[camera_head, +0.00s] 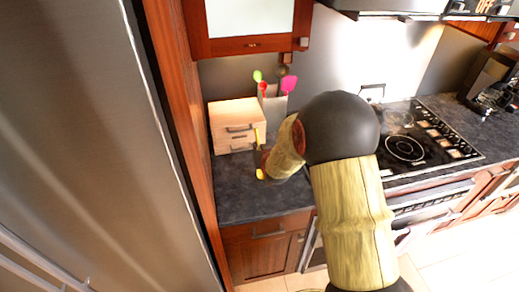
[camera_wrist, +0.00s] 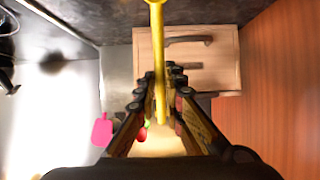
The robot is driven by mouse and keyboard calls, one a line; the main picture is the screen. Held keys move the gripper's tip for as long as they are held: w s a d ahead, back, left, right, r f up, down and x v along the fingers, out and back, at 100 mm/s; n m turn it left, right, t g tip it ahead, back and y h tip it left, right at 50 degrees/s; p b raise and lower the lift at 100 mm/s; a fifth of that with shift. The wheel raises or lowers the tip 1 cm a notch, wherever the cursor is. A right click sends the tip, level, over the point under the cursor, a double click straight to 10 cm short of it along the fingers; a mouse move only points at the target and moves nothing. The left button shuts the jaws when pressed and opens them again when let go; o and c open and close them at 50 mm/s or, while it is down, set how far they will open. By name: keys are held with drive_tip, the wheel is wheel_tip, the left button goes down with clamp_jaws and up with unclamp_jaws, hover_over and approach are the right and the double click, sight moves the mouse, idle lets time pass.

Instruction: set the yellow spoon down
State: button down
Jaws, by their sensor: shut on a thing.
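The yellow spoon (camera_wrist: 158,45) is held between the fingers of my gripper (camera_wrist: 163,76), which is shut on it. In the wrist view the spoon runs lengthwise through the grip, with one end beyond the top edge of the picture. In the head view the spoon (camera_head: 260,174) shows above and below my gripper (camera_head: 262,155), over the dark countertop (camera_head: 240,205). The gripper is partly hidden there by my arm. I cannot tell whether the spoon's lower end touches the counter.
A small wooden drawer box (camera_head: 229,110) stands on the counter just behind and left of the gripper. A holder with colourful utensils (camera_head: 289,85) is behind it. The black stove (camera_head: 405,150) is to the right. Bare counter lies in front of the gripper.

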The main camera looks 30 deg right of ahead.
drive_tip(key=shift+f, duration=0.2)
drive_tip(key=c, duration=2)
unclamp_jaws()
drive_tip(key=shift+o, duration=0.5)
drive_tip(key=shift+r, duration=0.15)
